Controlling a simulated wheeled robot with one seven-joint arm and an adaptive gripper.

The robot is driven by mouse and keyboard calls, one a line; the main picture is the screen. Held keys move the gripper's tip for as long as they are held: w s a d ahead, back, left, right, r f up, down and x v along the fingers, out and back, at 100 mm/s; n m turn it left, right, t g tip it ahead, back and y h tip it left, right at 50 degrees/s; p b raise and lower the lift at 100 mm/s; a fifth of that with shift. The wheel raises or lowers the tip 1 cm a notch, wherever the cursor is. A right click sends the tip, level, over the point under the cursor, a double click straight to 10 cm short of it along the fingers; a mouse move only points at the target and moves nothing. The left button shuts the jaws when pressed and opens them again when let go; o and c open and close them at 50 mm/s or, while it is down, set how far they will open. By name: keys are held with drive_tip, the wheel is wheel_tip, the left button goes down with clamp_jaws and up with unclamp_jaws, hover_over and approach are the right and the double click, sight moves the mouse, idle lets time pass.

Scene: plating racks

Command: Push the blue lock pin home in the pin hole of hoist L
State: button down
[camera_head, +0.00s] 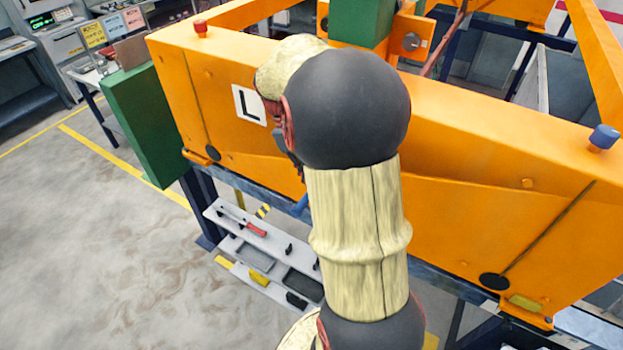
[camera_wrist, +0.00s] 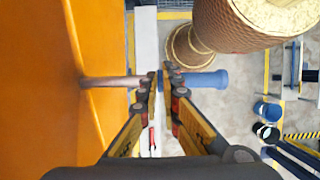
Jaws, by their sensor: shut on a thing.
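The orange hoist L (camera_head: 440,130) carries a white plate with a black "L" (camera_head: 249,105). In the wrist view its orange face (camera_wrist: 40,70) fills the left side. My gripper (camera_wrist: 161,84) is shut on the lock pin, around its middle. The pin's blue handle (camera_wrist: 208,80) sticks out to the right of the fingers. Its bare metal shank (camera_wrist: 112,82) runs left to the orange face, and its end meets that face. The pin hole itself is not clear, so I cannot tell how deep the shank sits. In the head view my arm hides most of the gripper.
A grey shelf (camera_head: 228,214) with tools stands below the hoist. A green box (camera_head: 140,122) is at the hoist's left end. A red knob (camera_head: 201,28) and a blue knob (camera_head: 604,137) stand on its top. The floor at left is open.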

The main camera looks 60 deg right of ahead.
drive_tip(key=shift+w+d+p, duration=0.15)
drive_tip(key=shift+d+p, duration=0.4)
drive_tip(key=shift+d, duration=1.25)
drive_tip(key=shift+w+d+p, duration=0.15)
drive_tip(key=shift+d+p, duration=0.4)
drive_tip(key=shift+d, duration=1.2)
drive_tip(key=c, duration=1.9)
unclamp_jaws()
drive_tip(key=shift+a, duration=0.1)
drive_tip(key=v, duration=1.2)
drive_tip(key=shift+c, duration=0.8)
